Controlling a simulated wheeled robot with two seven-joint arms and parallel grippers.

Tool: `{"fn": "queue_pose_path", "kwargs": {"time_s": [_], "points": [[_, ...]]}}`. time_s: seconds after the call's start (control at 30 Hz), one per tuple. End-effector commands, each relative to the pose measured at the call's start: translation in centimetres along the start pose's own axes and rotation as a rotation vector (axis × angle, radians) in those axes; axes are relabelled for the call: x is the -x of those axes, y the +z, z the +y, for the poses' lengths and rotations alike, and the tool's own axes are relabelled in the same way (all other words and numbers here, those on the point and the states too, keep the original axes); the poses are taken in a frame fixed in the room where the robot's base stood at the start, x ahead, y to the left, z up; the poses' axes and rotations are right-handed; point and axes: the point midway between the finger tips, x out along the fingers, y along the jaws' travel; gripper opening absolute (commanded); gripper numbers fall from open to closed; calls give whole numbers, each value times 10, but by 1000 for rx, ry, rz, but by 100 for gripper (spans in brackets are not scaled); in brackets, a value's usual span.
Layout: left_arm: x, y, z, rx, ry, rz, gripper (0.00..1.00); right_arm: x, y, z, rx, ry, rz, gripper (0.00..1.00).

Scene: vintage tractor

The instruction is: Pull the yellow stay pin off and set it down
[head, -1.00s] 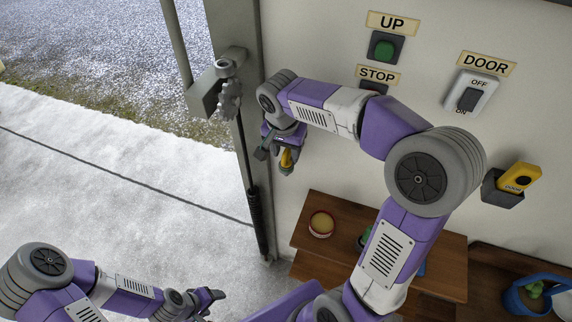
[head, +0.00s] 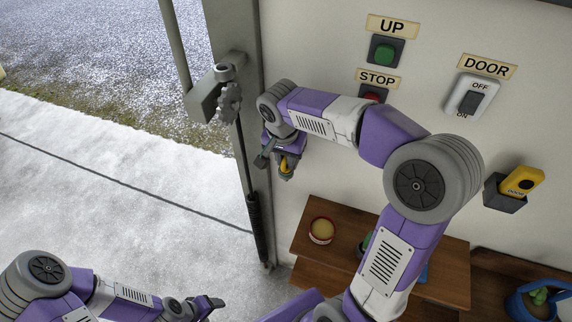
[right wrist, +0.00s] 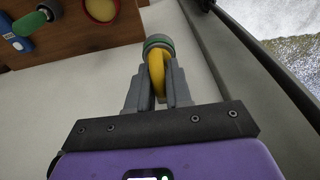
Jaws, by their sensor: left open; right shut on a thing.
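The yellow stay pin (head: 286,164) is in my right gripper (head: 281,166), beside the door post in the head view. In the right wrist view the shut fingers (right wrist: 158,88) pinch the curved yellow pin (right wrist: 157,72), and a green, round-topped piece (right wrist: 157,42) shows at its far end. I cannot tell whether the pin touches anything besides the fingers. My left gripper (head: 206,307) is open and empty, low at the bottom left of the head view.
A wooden shelf unit (head: 305,243) stands below, with a round tin (head: 321,231) on it. A grey bracket (head: 203,98) sits on the door post (head: 236,150). The wall carries a red stop button (head: 374,94), a door switch (head: 471,98) and a yellow remote (head: 523,182) in a holder.

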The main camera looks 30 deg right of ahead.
Motion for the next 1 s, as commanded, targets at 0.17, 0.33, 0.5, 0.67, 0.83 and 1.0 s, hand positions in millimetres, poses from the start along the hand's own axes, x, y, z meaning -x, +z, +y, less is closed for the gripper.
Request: {"fn": "queue_pose_path", "kwargs": {"time_s": [0.17, 0.33, 0.5, 0.67, 0.83, 1.0], "points": [[0, 0, 0, 0, 0, 0, 64, -1, 0, 0, -1, 1, 0, 0], [0, 0, 0, 0, 0, 0, 64, -1, 0, 0, -1, 1, 0, 0], [2, 0, 1, 0, 0, 0, 64, 2, -1, 0, -1, 1, 0, 0], [5, 0, 2, 0, 0, 0, 64, 7, -2, 0, -1, 0, 1, 0], [9, 0, 3, 0, 0, 0, 64, 12, -2, 0, -1, 0, 1, 0], [13, 1, 5, 0, 0, 0, 64, 17, -3, 0, 0, 0, 1, 0]]}}
